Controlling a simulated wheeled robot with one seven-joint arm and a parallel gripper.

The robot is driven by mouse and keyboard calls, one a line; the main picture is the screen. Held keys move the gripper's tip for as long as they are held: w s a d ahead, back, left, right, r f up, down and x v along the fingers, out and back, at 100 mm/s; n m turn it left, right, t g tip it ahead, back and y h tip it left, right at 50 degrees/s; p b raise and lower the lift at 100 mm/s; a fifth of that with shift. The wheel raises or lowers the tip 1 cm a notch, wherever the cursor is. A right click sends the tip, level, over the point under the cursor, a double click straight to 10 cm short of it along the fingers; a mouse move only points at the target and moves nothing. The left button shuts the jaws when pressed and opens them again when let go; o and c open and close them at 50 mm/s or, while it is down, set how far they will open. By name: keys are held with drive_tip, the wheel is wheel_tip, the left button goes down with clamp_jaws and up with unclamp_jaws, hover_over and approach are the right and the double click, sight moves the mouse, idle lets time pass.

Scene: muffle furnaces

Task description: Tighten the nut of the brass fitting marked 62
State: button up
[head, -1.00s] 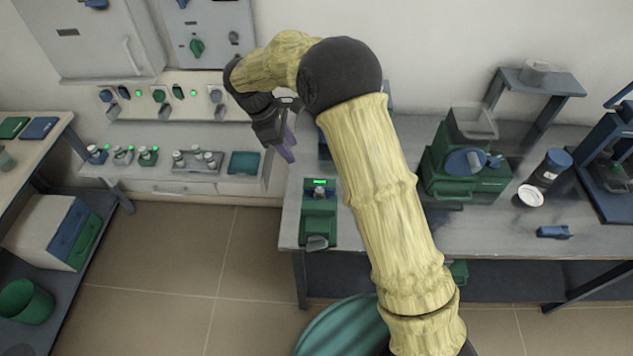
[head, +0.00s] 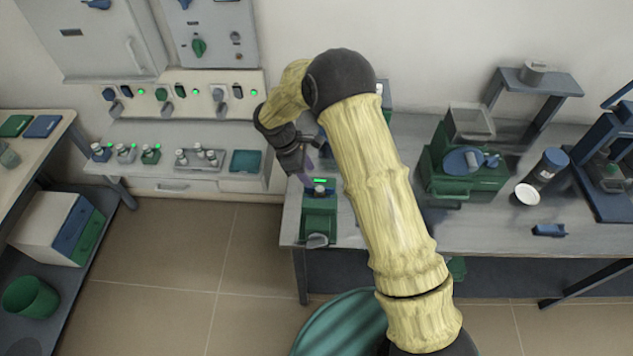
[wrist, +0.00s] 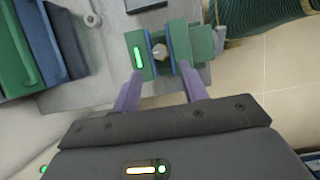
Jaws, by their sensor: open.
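A green device (head: 319,215) with a lit green display stands at the left end of the right bench. A small pale, nut-like piece (head: 320,189) sits on it; in the wrist view it appears as a faceted piece (wrist: 159,50) between blue-and-green blocks. I cannot read a 62 on it, nor tell that it is brass. My gripper (head: 308,168) is above and just behind the device. In the wrist view my gripper (wrist: 161,72) is open, its two purple fingers apart and empty. The piece lies beyond the fingertips, between them in the picture; contact does not show.
Small fittings on coloured blocks (head: 124,152) and a grey tray (head: 185,163) of several more stand on the back-left counter. A green machine (head: 465,180), a dark bottle (head: 551,168) and a blue piece (head: 549,230) stand on the right bench. Bare bench lies right of the device.

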sight(319, 188)
drive_tip(key=p+x, duration=0.1)
drive_tip(key=x, duration=0.6)
drive_tip(key=shift+d+p, duration=0.1)
drive_tip(key=shift+p, duration=0.2)
drive_tip(key=shift+r, duration=0.1)
clamp_jaws()
